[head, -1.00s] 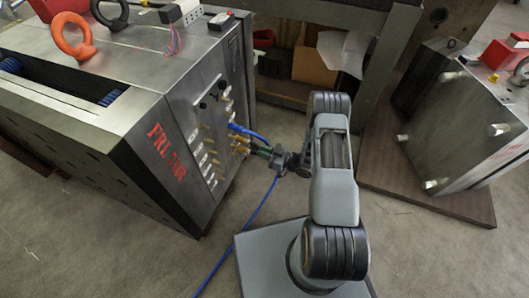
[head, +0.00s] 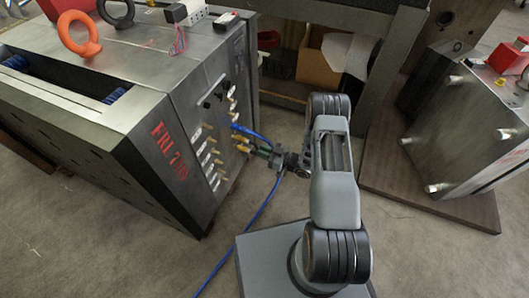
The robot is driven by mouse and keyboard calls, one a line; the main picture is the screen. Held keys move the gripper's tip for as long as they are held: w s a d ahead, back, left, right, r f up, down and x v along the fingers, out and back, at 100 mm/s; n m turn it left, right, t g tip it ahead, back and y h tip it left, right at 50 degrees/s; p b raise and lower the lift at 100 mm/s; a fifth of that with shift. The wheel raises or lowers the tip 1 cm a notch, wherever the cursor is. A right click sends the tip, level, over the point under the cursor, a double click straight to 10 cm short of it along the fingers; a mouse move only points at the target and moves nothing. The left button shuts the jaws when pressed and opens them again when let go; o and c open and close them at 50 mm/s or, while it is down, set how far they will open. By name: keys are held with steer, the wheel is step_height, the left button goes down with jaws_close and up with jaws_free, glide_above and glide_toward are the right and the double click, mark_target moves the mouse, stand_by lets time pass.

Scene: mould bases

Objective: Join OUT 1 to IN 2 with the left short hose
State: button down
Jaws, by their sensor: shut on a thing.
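The mould base (head: 165,160) is a large steel block marked in red at the left. Its right face carries rows of brass and pale port fittings (head: 216,160); their OUT and IN labels are too small to read. A blue hose (head: 250,133) runs from an upper fitting towards my gripper (head: 265,154). A blue length (head: 255,217) also hangs below the gripper and runs along the floor; I cannot tell whether both are one hose. My gripper is at the fittings on the right face, shut on what looks like the blue hose. The held end and its contact are too small to tell.
A second steel mould (head: 462,150) stands on a brown board (head: 450,207) at the right. A dark bench (head: 385,50) with a cardboard box (head: 318,70) beneath is behind. An orange lifting ring (head: 80,35) stands on the mould base.

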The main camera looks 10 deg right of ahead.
steer(key=shift+w+a, duration=0.45)
steer(key=shift+a, duration=0.1)
stand_by(0.6)
steer(key=c, duration=0.6)
jaws_free()
steer(key=shift+v, duration=3.5)
